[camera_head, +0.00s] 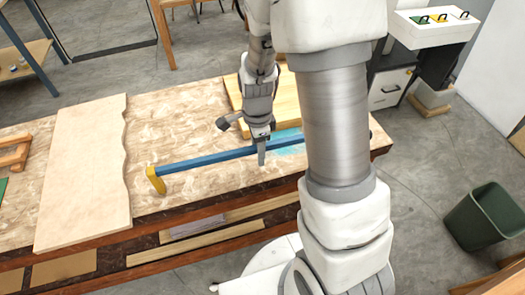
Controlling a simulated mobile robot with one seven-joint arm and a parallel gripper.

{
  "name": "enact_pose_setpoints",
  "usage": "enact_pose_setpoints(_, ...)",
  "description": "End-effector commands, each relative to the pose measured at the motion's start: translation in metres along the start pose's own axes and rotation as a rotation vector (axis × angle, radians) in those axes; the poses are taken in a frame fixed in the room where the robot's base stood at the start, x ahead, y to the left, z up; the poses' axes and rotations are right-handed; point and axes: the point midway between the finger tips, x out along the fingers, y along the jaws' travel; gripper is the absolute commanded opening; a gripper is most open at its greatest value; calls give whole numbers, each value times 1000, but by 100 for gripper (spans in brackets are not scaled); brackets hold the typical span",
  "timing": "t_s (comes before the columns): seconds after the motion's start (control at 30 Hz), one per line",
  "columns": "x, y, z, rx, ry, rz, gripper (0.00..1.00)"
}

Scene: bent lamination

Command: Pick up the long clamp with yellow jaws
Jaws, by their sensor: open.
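The long clamp (205,160) is a blue bar lying across the workbench top. A yellow jaw (156,180) shows at its left end. Its right part is hidden behind my arm, with only a small dark tip showing past it. My gripper (261,158) points down at the bar's middle, with its fingers at the bar. The fingers are open, and I cannot tell from this view whether they straddle the bar or touch it.
The workbench (215,200) holds a pale wavy-edged board (85,180) at left and a wooden board (235,92) behind my gripper. A light blue patch lies near the bar. A green bin (485,220) stands on the floor at right. Boards lie on the lower shelf.

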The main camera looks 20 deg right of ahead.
Motion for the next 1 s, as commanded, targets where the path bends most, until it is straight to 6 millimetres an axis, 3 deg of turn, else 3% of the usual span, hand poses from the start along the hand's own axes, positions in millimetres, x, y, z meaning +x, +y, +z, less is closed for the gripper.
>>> enact_pose_setpoints(0.17,0,0,0,0,0,0,56)
enact_pose_setpoints(0.47,-1,0,0,0,0,0,2)
enact_pose_setpoints(1.0,-8,-1,0,0,0,-4,0)
